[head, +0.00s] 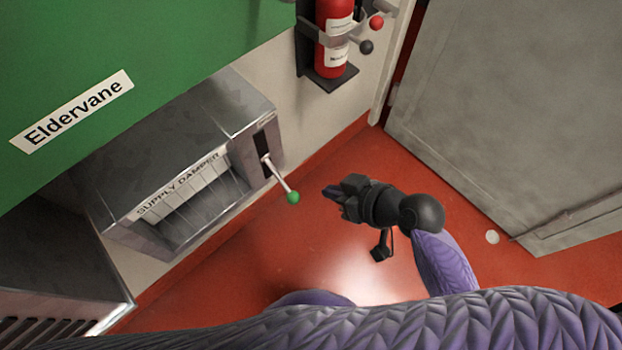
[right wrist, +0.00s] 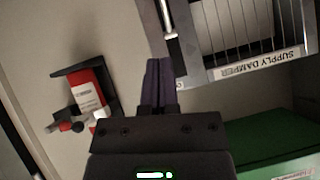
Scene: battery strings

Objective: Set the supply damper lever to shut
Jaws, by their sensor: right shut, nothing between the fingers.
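The supply damper (head: 175,150) is a grey metal box on the wall, with a labelled front and a slatted opening. Its lever (head: 280,180) is a pale rod with a green knob, coming out of a dark slot on the box's right side and pointing down and out. In the right wrist view the lever's rod (right wrist: 168,22) shows at the top, with its knob out of frame. My right gripper (head: 328,191) is shut and empty, a short way right of the green knob and apart from it. Its closed fingers also show in the right wrist view (right wrist: 158,68). My left gripper is out of view.
A red fire extinguisher (head: 333,40) hangs in a black bracket on the wall above right of the damper. A green panel marked Eldervane (head: 150,40) is at upper left. A grey door (head: 510,100) stands at right. The red floor (head: 320,245) is clear.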

